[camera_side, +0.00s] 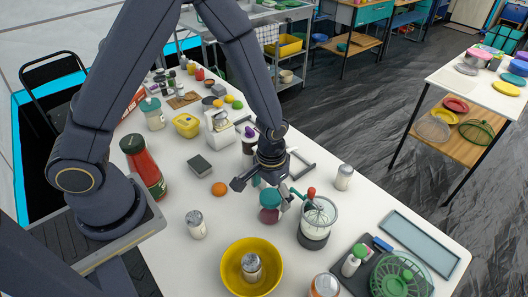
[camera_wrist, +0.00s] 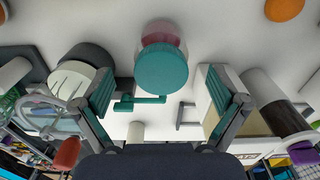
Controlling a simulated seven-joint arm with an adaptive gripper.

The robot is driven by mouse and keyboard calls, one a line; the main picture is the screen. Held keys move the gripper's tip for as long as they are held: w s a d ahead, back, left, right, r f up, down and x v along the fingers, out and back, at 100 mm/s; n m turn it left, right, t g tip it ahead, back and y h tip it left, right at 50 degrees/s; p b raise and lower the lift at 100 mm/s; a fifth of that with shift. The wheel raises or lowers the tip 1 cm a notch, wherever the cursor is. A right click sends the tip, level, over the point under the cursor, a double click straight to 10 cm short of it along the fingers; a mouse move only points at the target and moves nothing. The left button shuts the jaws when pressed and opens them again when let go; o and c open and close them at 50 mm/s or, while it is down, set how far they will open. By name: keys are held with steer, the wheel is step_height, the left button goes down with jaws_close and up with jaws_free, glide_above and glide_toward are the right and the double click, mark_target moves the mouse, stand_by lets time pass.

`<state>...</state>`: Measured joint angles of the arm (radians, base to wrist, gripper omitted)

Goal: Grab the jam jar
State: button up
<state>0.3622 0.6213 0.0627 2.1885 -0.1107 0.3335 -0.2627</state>
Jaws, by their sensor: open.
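The jam jar (camera_side: 269,214) has a teal lid and dark red contents and stands upright on the white table. In the wrist view its teal lid (camera_wrist: 161,72) is close, lying between and slightly ahead of the fingertips, with a pinkish-red part of the body beyond it. My gripper (camera_side: 262,189) is right above the jar in the side view, fingers spread on either side. In the wrist view my gripper (camera_wrist: 160,95) is open and empty, with a gap between each finger and the lid. In the side view my gripper partly hides the lid.
A clear hand-crank container (camera_side: 318,212) with a red knob stands close on the right. A yellow bowl (camera_side: 251,268) holding a shaker is in front. An orange (camera_side: 219,188), a shaker (camera_side: 196,224) and a ketchup bottle (camera_side: 143,166) are to the left.

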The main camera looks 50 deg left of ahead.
step_height(320, 180, down, 5)
steer(key=shift+w+r, duration=0.1)
steer(key=shift+w, duration=0.05)
steer(key=c, duration=1.6)
